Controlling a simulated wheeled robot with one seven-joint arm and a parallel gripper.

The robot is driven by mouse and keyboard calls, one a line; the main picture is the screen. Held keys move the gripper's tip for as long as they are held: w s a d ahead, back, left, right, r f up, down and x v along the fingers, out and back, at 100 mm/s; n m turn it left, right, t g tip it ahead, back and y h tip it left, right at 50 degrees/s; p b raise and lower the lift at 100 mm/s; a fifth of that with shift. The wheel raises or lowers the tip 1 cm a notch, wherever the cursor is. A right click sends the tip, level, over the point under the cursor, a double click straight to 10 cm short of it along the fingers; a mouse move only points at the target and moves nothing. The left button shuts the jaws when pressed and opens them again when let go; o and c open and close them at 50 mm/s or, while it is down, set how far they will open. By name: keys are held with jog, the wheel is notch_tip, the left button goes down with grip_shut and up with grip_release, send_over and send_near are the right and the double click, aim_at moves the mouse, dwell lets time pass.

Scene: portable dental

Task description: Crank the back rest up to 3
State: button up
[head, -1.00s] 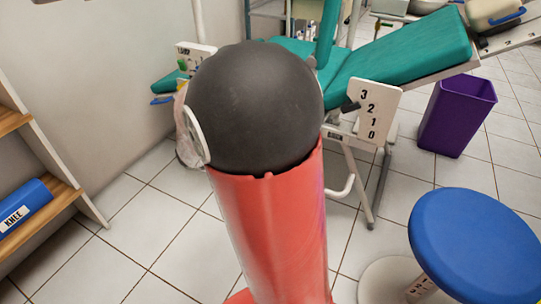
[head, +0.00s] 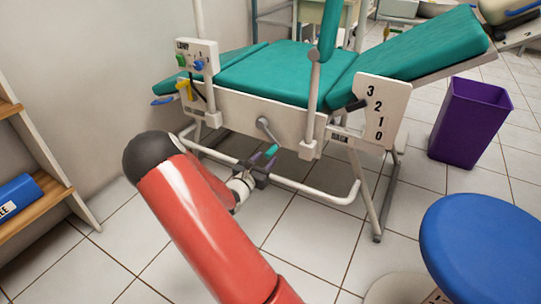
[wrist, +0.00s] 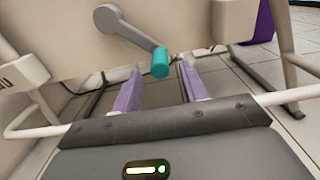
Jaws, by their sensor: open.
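The crank (head: 264,127) is a grey arm on the side of the teal dental chair, with a teal handle (head: 271,151) at its lower end. In the wrist view, the crank arm (wrist: 128,28) slants down right to the handle (wrist: 160,63). My gripper (head: 264,158) is open; its purple fingers stand left and right of the handle in the wrist view, with gaps showing. The back rest (head: 418,45) slopes up to the right. The scale plate (head: 382,122) reads 3 to 0 downward; a dark pointer (head: 356,104) at its left edge looks roughly level with 2.
A control box (head: 196,56) with coloured knobs is at the chair's left end. A white frame tube (head: 320,192) runs low below the crank. A blue stool (head: 482,245) and a purple bin (head: 470,122) stand right; a shelf (head: 45,205) stands left.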

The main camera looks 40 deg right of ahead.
aim_at(267, 157)
jog(key=shift+x, duration=2.15)
grip_shut()
